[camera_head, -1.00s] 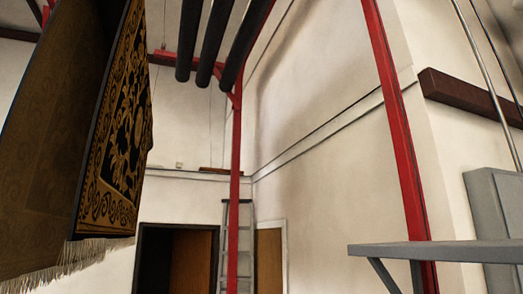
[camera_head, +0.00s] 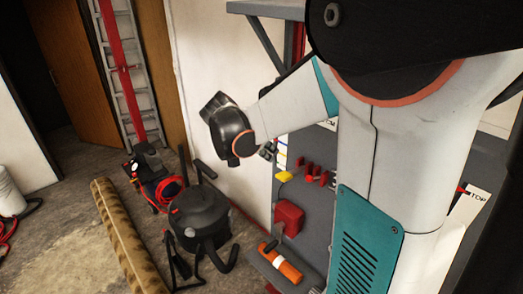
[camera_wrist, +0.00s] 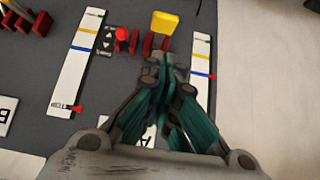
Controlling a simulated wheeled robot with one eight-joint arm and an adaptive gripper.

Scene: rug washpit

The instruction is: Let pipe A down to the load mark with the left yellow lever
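A yellow lever (camera_wrist: 165,22) stands on the grey panel (camera_wrist: 50,38), just beyond my fingertips in the wrist view. It also shows at the panel's left end in the head view (camera_head: 284,176). My gripper (camera_wrist: 165,68) looks shut and empty. Its tips are close to the lever's base; I cannot tell whether they touch. The white scale strip (camera_wrist: 203,48) right of the gripper has yellow and blue bands. A red pointer (camera_wrist: 212,77) sits by its blue band. A plate lettered A (camera_wrist: 146,136) is partly hidden beneath my gripper. Pipe A is not in view.
A red box (camera_head: 288,218) and an orange cylinder (camera_head: 284,266) are on the panel's lower part. A black vacuum (camera_head: 200,215) and rolled rug (camera_head: 128,240) occupy the floor.

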